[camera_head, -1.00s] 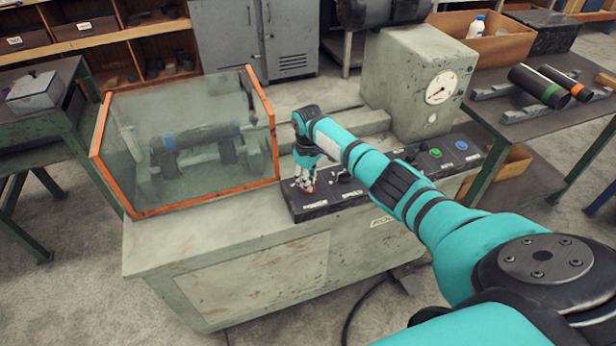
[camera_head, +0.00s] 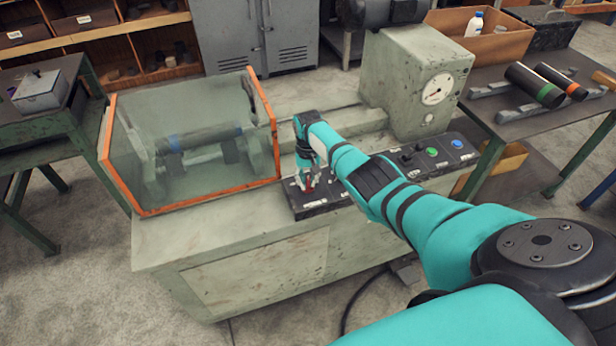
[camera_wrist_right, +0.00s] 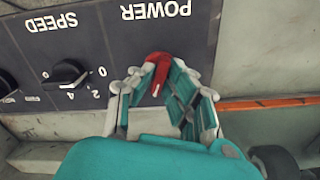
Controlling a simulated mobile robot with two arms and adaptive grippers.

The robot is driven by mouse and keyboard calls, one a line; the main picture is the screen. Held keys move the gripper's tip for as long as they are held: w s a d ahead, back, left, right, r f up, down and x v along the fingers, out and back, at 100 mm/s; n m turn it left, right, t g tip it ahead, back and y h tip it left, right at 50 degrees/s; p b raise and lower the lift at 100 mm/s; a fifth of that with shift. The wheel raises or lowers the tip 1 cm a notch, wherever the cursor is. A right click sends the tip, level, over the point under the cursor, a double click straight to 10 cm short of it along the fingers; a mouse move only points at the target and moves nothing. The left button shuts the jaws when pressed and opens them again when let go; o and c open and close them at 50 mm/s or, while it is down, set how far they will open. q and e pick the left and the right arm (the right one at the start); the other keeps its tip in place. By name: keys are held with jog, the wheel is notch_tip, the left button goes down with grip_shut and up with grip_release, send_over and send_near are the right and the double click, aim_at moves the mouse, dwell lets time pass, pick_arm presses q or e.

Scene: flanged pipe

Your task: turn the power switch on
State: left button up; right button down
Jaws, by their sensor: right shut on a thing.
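The red power switch (camera_wrist_right: 157,71) sits on the dark control panel (camera_wrist_right: 106,22) beside the upside-down label POWER in the right wrist view. My right gripper (camera_wrist_right: 158,88) is shut on the red switch, its fingers on both sides of it; the fingertips partly hide the knob. In the head view my right gripper (camera_head: 306,180) points down at the left end of the panel (camera_head: 318,207), with a bit of red showing between the fingers. My left gripper is not in view.
A black SPEED knob (camera_wrist_right: 66,74) is left of the switch in the wrist view. A glass guard with an orange frame (camera_head: 190,140) stands left of my right gripper.

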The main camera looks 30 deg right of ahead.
aim_at(308, 181)
jog(key=m+p, duration=0.1)
jog(key=m, duration=0.3)
jog(key=shift+m, duration=0.4)
jog(key=shift+w, duration=0.1)
jog(key=c, duration=1.4)
grip_release()
jog(key=shift+o, duration=0.2)
jog(key=shift+r, duration=0.15)
notch_tip(308, 181, up, 12)
jog(key=shift+f, duration=0.2)
